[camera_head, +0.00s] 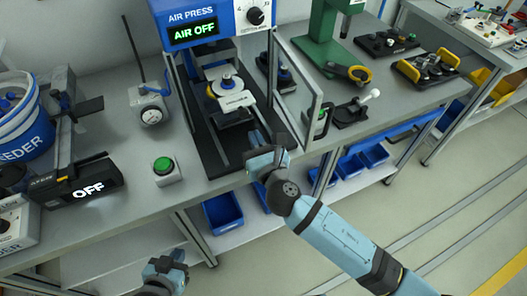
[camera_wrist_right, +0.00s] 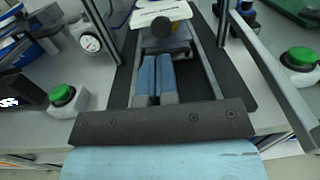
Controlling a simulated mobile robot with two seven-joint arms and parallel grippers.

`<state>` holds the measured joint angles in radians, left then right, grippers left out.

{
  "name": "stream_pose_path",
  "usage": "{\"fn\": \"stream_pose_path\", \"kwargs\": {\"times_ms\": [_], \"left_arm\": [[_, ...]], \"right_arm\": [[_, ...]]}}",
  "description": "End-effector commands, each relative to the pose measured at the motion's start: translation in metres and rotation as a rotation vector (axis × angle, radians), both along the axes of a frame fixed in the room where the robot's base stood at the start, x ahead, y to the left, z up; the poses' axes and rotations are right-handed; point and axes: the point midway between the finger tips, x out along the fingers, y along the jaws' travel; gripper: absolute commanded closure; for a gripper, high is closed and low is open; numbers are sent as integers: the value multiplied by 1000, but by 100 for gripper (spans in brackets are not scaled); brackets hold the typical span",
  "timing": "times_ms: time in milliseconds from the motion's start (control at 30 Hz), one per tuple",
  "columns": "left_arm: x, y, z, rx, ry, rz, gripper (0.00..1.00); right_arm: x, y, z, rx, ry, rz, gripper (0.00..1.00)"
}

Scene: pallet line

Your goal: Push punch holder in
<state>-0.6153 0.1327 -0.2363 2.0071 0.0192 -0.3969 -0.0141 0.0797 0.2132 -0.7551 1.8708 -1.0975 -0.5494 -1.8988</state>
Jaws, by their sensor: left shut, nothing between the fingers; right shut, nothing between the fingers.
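The punch holder (camera_head: 233,98), with a pale plate and a dark knob, sits on the dark slide base inside the air press (camera_head: 205,28), whose display reads AIR OFF. In the right wrist view the holder's pale plate (camera_wrist_right: 150,17) is at the top, just beyond my fingertips. My right gripper (camera_head: 258,142) is shut and empty at the front end of the slide base. Its blue fingers (camera_wrist_right: 156,62) lie side by side, pointing at the holder; I cannot tell whether they touch it. My left gripper (camera_head: 168,264) is shut and empty, low in front of the bench.
The press's clear door (camera_head: 300,88) stands open to the right of my right gripper. A green button (camera_head: 164,167) and a dial gauge (camera_head: 151,113) stand left of the press. Blue bins (camera_head: 223,212) sit below the bench.

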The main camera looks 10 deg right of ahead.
Motion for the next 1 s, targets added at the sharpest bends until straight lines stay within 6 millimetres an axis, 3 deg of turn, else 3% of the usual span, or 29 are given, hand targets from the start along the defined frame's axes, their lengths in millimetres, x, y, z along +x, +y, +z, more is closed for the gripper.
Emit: {"fn": "stream_pose_path", "kwargs": {"times_ms": [100, 300, 833, 1000], "left_arm": [[2, 0, 2, 1, -4, 0, 100], [1, 1, 2, 5, -3, -1, 100], [1, 2, 1, 7, -1, -1, 100], [1, 2, 2, 7, -1, -1, 100]], "right_arm": [[24, 7, 2, 1, 0, -1, 100], [49, 13, 2, 1, 0, -1, 100], [59, 17, 2, 1, 1, 0, 100], [89, 26, 3, 0, -2, 0, 100]]}}
